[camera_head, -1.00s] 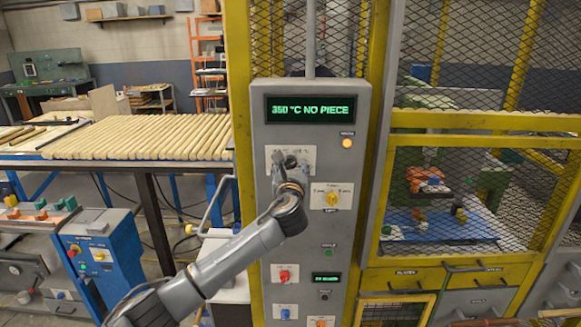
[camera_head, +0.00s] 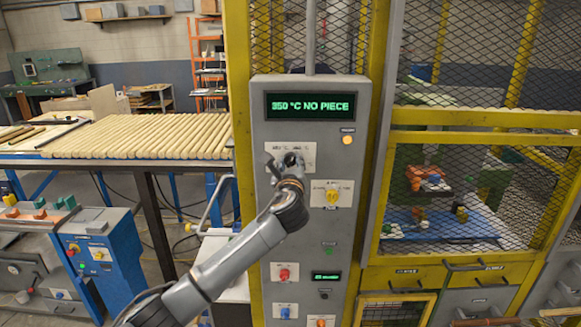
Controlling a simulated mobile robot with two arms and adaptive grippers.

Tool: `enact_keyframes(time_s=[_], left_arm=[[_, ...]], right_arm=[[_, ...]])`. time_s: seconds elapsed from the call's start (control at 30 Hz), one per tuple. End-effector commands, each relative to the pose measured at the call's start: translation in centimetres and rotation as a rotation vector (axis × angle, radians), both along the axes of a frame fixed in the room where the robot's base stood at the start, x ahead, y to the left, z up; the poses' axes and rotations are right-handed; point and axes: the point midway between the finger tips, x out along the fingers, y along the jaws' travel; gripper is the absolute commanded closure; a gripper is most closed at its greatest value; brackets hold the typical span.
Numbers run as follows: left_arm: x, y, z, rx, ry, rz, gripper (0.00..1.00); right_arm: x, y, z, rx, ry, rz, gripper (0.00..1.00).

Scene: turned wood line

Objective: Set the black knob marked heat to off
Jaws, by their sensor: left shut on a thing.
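The grey control panel (camera_head: 258,130) stands upright in the middle, with a display (camera_head: 311,106) reading "350 °C NO PIECE". My left gripper (camera_head: 288,160) is at the white plate (camera_head: 303,147) near the top of the panel, shut on a dark knob there. The gripper covers most of the knob and part of the plate's lettering, so I cannot read the label or the pointer. My right gripper is not in view.
A yellow knob (camera_head: 332,196) on its own plate sits just below right of my gripper. A red knob (camera_head: 283,274) is lower on the panel. A lit amber lamp (camera_head: 347,140) is at upper right. Yellow-framed mesh guards flank the panel; wooden rods (camera_head: 140,137) lie at left.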

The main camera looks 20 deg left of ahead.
Motion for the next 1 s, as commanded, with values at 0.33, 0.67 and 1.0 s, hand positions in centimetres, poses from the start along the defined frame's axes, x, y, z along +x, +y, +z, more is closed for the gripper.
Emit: enact_keyframes(time_s=[0.33,0.67,1.0], left_arm=[[0.0,-0.1,-0.2,-0.321,-0.093,-0.001,0.99],[0.0,-0.1,-0.3,-0.623,-0.179,-0.001,0.99],[0.0,-0.1,-0.3,-0.933,-0.268,0.000,0.99]], right_arm=[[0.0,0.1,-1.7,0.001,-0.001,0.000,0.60],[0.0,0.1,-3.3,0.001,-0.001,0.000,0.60],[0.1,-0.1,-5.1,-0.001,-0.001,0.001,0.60]])
